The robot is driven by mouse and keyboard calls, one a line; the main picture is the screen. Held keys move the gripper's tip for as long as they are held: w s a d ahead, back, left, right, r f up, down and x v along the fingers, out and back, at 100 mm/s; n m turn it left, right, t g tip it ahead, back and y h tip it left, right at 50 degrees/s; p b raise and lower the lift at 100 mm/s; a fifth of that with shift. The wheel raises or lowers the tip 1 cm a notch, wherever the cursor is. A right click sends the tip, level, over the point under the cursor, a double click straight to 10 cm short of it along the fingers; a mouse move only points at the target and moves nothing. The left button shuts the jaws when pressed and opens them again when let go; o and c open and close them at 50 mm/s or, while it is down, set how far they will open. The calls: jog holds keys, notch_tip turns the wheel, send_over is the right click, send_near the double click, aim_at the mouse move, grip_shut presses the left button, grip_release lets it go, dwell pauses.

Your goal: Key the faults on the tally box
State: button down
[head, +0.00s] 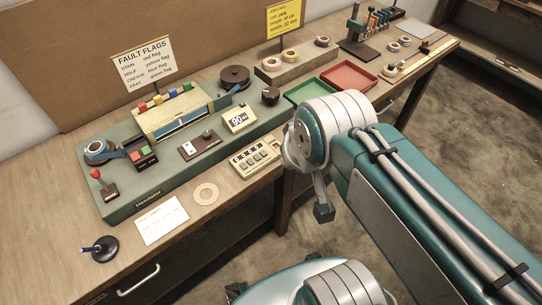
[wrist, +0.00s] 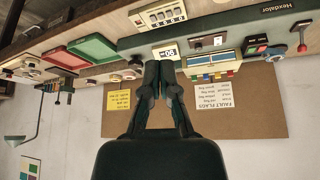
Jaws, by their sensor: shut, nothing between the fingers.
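The tally box (head: 256,159) is a small cream box with a counter strip on top and a row of grey keys. It sits at the front edge of the bench, just left of my arm in the head view. In the upside-down wrist view the tally box (wrist: 158,14) shows at the top edge. No contact with the tally box shows. The fault flags card (head: 144,61) lists stain, hole, crease and fray with flag colours.
The green Hexdalor machine (head: 125,207) holds a tape reel, coloured flags, a cream housing and the display (head: 239,119). Green (head: 311,91) and red (head: 348,76) trays stand to the right.

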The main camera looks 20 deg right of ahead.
jog(key=m+g+y, duration=0.1)
jog(key=m+y, duration=0.7)
jog(key=m, duration=0.7)
send_over(257, 158)
notch_tip(257, 158, down, 14)
jog(key=r, duration=0.1)
jog(key=shift+w+d+f, duration=0.2)
jog(key=shift+w+d, duration=0.05)
jog(key=shift+d, duration=0.1)
jog(key=shift+f, duration=0.1)
jog(key=shift+f, duration=4.35)
jog(key=shift+s+f, duration=0.1)
jog(key=shift+f, duration=0.2)
